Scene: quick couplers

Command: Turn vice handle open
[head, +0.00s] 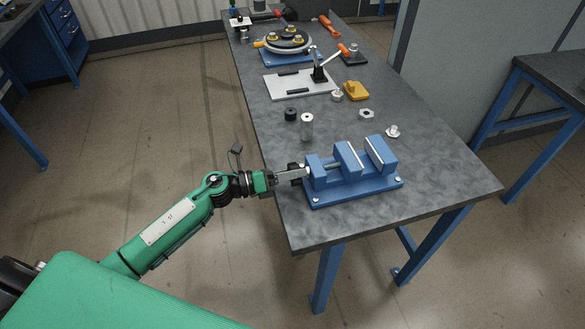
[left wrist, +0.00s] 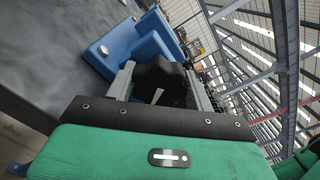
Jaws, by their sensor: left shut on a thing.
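The blue vice (head: 352,185) sits on its base plate near the front left edge of the grey table. Its black handle (head: 294,170) is on the vice's left end, at the table edge. My left gripper (head: 289,173) reaches in from the left and is shut on the handle. In the left wrist view the two grey fingers of my left gripper (left wrist: 160,90) stand on either side of the black handle (left wrist: 160,72), with the blue vice (left wrist: 150,42) behind it. The handle hides part of the vice there. My right gripper is not in view.
A metal cylinder (head: 307,127), a black cylinder (head: 291,114) and nuts (head: 366,114) lie behind the vice. Farther back are a toggle clamp on a plate (head: 300,84), a yellow block (head: 355,91) and a round fixture (head: 288,41). The table's front right corner is clear.

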